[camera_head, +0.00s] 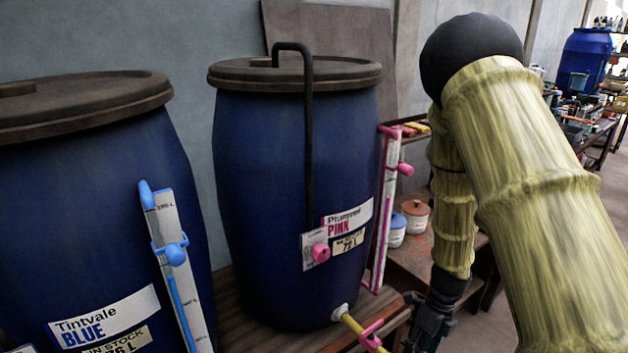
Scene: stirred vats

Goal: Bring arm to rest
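My arm (540,190), with bamboo-like links and a black elbow joint (470,50), fills the right side of the head view. It bends at the elbow, and its forearm hangs down to my dark gripper (428,332) at the bottom edge. My gripper is just right of the pink valve handle (371,336) on the yellow outlet pipe (355,326). Its fingertips are not clearly visible, and I cannot tell whether it touches anything or is open.
A blue vat (270,170) labelled PINK, with a bent black rod, stands centre; a vat (70,220) labelled BLUE stands left. Sight gauges (175,260) front them. Small pots (415,215) sit on a shelf behind my forearm. Another blue vat (583,62) stands far right.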

